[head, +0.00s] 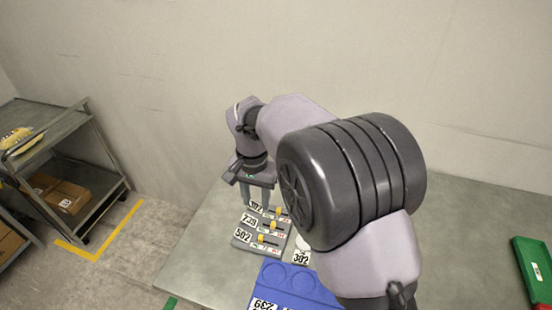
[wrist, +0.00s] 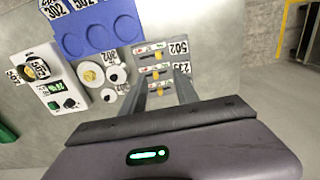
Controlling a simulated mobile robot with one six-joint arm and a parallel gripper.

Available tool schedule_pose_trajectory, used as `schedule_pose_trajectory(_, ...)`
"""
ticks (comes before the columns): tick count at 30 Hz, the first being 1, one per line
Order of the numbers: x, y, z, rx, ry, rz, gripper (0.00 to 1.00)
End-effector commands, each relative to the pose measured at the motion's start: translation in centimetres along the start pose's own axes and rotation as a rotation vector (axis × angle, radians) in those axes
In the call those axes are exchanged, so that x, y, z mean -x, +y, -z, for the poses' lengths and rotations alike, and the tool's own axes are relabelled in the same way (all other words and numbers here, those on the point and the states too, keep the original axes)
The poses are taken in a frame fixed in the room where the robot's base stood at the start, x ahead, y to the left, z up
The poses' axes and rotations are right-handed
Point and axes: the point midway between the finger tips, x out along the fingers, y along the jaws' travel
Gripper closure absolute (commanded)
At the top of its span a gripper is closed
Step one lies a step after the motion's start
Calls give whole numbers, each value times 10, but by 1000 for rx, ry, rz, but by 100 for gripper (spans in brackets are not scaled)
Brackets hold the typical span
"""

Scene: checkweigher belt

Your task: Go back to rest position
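My gripper (head: 258,196) hangs over the far end of a grey slider panel (head: 248,246), with its fingers pointing down. In the wrist view, the two fingers of my gripper (wrist: 161,92) are spread apart with nothing between them. The slider panel (wrist: 148,57) shows beyond the fingertips, with yellow knobs and number labels such as 502 and 239. Whether a fingertip touches a knob cannot be told. My arm is bent over the table and hides much of its middle in the head view.
A blue tray (wrist: 73,43) with round recesses lies beside the panel. White discs (wrist: 115,77) and a white device (wrist: 42,72) with a lit green display stand near it. A green and red object (head: 535,270) is at the right. A shelf cart (head: 75,160) stands left of the table.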

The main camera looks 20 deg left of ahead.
Motion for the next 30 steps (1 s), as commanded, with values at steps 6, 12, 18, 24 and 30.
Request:
schedule_pose_trajectory(6,50,64,2,-68,57,74,64)
schedule_pose_trajectory(12,112,215,-73,-229,240,212,64)
schedule_pose_trajectory(18,93,286,-162,-340,420,262,64)
schedule_pose_trajectory(24,77,299,-188,-372,478,266,64)
schedule_pose_trajectory(30,78,299,-188,-371,477,267,64)
